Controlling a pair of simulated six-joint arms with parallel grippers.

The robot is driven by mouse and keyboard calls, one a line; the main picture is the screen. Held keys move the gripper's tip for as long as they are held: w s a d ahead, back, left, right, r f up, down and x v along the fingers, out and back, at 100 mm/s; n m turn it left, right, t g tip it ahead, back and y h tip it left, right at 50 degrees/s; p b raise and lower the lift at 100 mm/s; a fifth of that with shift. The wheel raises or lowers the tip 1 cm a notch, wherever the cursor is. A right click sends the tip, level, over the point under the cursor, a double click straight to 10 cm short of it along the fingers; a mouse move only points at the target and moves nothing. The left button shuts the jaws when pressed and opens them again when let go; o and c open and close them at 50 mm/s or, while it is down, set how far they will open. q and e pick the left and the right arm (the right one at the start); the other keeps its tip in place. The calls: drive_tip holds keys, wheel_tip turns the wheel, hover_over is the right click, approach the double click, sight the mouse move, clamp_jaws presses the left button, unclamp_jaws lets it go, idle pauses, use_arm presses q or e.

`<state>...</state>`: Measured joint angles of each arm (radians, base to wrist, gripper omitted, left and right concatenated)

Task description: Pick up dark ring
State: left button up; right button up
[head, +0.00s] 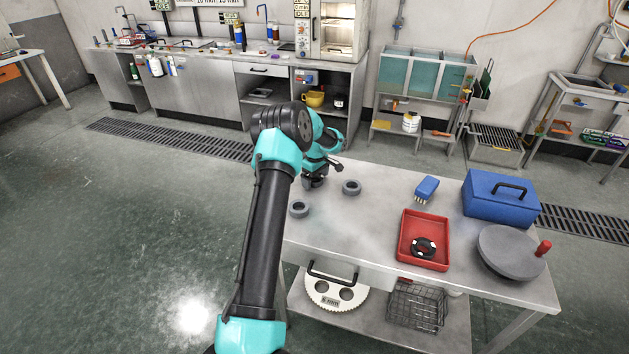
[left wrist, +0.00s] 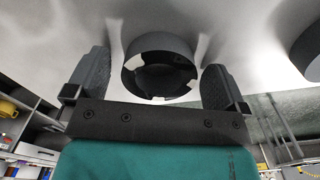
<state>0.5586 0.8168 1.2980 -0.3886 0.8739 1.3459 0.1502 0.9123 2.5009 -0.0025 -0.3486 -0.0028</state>
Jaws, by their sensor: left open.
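My left gripper (head: 318,176) is over the far left part of the steel table. In the left wrist view its two fingers (left wrist: 158,88) stand apart, with a dark grey ring (left wrist: 158,50) showing in the gap between them, not gripped. In the head view the area under the gripper is partly hidden by my own arm. Two more grey rings lie on the table near it, one to the front left (head: 299,208) and one to the right (head: 352,187). A black ring-shaped piece (head: 424,248) lies in the red tray (head: 405,262). My right gripper is not in view.
On the table (head: 372,222) are a blue brush (head: 427,189), a blue toolbox (head: 490,205) and a grey round plate with a red handle (head: 507,252). The middle of the tabletop is clear. Part of another grey round thing (left wrist: 309,52) shows in the left wrist view.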

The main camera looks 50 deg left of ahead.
use_arm(q)
drive_tip(key=shift+c, duration=0.4)
drive_tip(key=c, duration=1)
drive_tip(key=shift+o, duration=0.2)
drive_tip(key=shift+r, duration=0.1)
drive_tip(key=shift+r, duration=0.5)
wheel_tip(320, 180, up, 2)
drive_tip(key=shift+s+r, duration=0.1)
drive_tip(key=shift+r, duration=0.15)
drive_tip(key=s+d, duration=0.3)
drive_tip(key=d, duration=0.1)
drive_tip(key=s+d+r, duration=0.1)
drive_tip(key=s+d, duration=0.6)
drive_tip(key=d, duration=0.1)
drive_tip(key=shift+s+r, duration=0.15)
drive_tip(key=shift+s, duration=0.1)
